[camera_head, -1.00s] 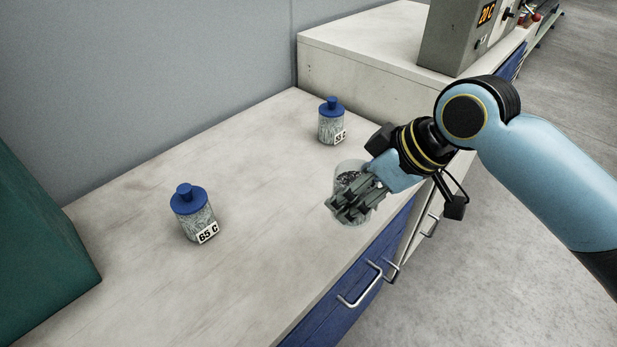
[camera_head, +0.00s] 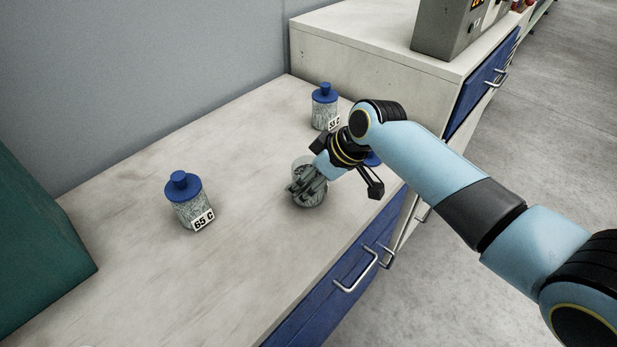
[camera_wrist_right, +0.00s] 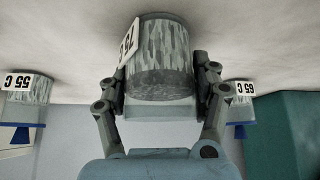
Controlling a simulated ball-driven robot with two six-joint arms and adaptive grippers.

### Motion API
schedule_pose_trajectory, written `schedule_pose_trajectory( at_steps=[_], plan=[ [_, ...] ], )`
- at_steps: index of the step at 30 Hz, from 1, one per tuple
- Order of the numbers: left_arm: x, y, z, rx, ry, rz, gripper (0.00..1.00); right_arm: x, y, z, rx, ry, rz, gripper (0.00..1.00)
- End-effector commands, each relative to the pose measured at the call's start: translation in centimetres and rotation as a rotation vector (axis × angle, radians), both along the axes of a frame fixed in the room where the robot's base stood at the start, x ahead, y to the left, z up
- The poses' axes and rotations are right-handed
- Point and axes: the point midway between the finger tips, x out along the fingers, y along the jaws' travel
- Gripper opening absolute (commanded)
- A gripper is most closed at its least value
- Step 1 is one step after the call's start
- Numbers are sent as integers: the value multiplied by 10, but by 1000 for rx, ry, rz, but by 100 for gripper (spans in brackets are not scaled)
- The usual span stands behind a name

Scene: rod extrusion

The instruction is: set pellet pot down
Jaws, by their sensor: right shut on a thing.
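The open clear pellet pot (camera_head: 317,200) holds grey pellets and is in my right gripper (camera_head: 306,187), over the middle of the counter near its front edge. The right wrist view, which is upside down, shows the pot (camera_wrist_right: 160,65) between both fingers (camera_wrist_right: 160,92), with a white label partly turned away. The pot's base is at or just above the counter; I cannot tell whether it touches. The fingers hide part of the pot in the head view. My left gripper is not in view.
A blue-lidded pot marked 65 C (camera_head: 188,203) stands on the counter (camera_head: 130,270) to the left. Another blue-lidded pot (camera_head: 324,108) stands at the back. A green block (camera_head: 35,250) borders the left.

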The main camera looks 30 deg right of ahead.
Motion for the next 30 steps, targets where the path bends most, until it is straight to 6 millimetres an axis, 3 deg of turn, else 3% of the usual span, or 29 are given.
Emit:
schedule_pose_trajectory(
  at_steps=[10,11,16,25,30],
  plan=[
    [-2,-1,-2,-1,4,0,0,1,0,-2,0,-5,0,12],
    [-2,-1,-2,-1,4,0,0,1,0,-3,0,-2,-1,66],
    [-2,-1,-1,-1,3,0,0,0,0,-2,0,-2,-1,88],
    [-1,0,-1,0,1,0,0,0,0,-1,0,-2,-1,90],
    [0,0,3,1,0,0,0,-7,-5,14,-2,-4,-1,90]
  ],
)
